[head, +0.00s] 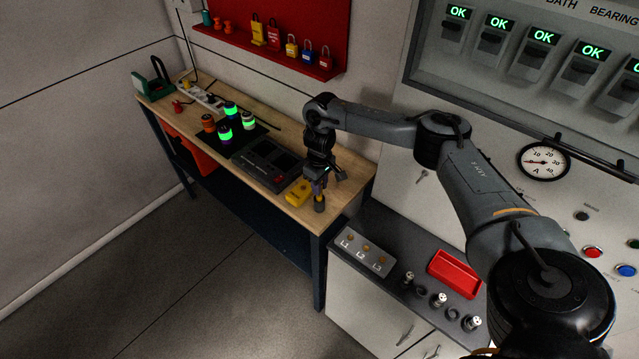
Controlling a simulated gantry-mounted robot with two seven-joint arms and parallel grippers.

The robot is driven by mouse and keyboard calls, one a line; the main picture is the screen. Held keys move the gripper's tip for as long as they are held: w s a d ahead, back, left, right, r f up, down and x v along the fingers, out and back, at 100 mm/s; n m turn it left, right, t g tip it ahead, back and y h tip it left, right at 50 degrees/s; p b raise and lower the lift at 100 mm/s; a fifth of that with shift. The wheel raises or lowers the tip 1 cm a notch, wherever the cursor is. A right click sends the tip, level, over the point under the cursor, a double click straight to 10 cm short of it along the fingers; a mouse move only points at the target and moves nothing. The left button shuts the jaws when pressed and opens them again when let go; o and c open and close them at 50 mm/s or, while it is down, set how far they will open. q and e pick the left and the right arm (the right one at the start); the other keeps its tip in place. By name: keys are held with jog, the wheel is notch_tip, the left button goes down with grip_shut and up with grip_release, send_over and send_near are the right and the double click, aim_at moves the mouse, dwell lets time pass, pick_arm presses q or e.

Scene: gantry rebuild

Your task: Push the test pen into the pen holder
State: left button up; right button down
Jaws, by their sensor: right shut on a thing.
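My right gripper (325,190) reaches down over the front right end of the wooden workbench (285,135). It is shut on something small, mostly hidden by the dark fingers. A small purplish part (315,187) shows by the fingers and may be the test pen; I cannot tell for sure. A yellow device (298,192) lies on the bench just left of the gripper. I cannot make out a separate pen holder. My left gripper is out of view.
A dark case (268,163) lies left of the yellow device. Several green-lit cylinders (225,132) stand farther left on a dark mat. A red shelf with padlocks (270,45) hangs behind. A grey counter with a red tray (454,273) stands at right, lower in the picture.

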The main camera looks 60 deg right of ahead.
jog(key=shift+f, duration=0.2)
dwell(0.5)
jog(key=shift+f, duration=0.4)
jog(key=c, duration=1.3)
grip_release()
jog(key=shift+o, duration=0.2)
jog(key=shift+r, duration=0.1)
notch_tip(320, 180, up, 8)
jog(key=p, duration=0.9)
jog(key=shift+r, duration=0.2)
jog(key=shift+r+p, duration=1.2)
jog(key=shift+p, duration=0.4)
